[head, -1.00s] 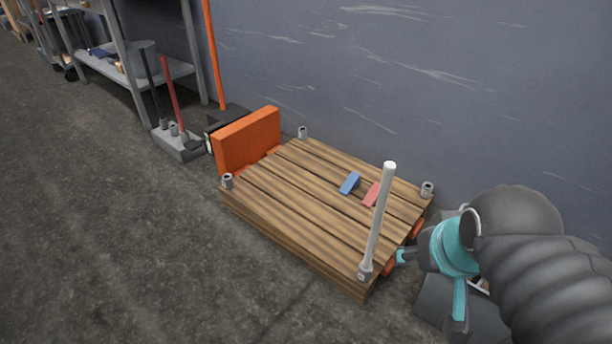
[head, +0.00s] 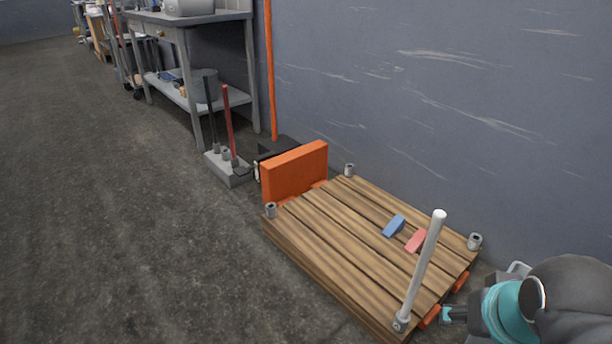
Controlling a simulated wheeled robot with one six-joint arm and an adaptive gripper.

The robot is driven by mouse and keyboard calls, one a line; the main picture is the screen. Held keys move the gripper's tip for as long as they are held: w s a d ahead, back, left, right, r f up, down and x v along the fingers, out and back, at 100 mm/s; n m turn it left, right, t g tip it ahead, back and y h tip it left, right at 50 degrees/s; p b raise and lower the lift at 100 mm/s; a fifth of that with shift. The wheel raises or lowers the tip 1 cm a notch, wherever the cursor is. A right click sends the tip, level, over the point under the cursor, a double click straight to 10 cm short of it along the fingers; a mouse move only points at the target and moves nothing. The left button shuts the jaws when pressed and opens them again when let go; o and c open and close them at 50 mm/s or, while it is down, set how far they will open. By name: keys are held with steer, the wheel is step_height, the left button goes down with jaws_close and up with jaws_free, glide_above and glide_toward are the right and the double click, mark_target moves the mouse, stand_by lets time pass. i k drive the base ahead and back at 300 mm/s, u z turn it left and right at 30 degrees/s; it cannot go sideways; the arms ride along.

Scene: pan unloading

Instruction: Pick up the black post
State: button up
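The black post (head: 210,110) is thin and stands upright in a grey holder block (head: 236,180) on the floor, left of the pallet-like cart. A red post (head: 229,122) stands just right of it in the same block. My gripper (head: 464,320), with teal fingers, is at the lower right edge, beside the cart's near right corner and far from the black post. One finger shows; the other is cut off below the frame. The earlier frame shows the fingers spread apart, with nothing seen between them.
A wooden-decked cart (head: 325,240) with an orange end panel (head: 295,172) lies between my gripper and the holder. A white post (head: 422,270) stands at its near corner. Blue (head: 394,226) and red (head: 416,241) blocks lie on it. A grey shelf (head: 185,100) stands behind the holder. Floor at left is clear.

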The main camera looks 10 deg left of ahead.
mark_target(205, 78)
steer(key=u, duration=0.55)
steer(key=i, duration=0.7)
steer(key=u, duration=1.45)
steer(key=i, duration=1.7)
steer(key=u, duration=0.25)
steer(key=i, duration=1.9)
steer(key=z, duration=1.45)
steer(key=i, duration=1)
steer(key=z, duration=0.8)
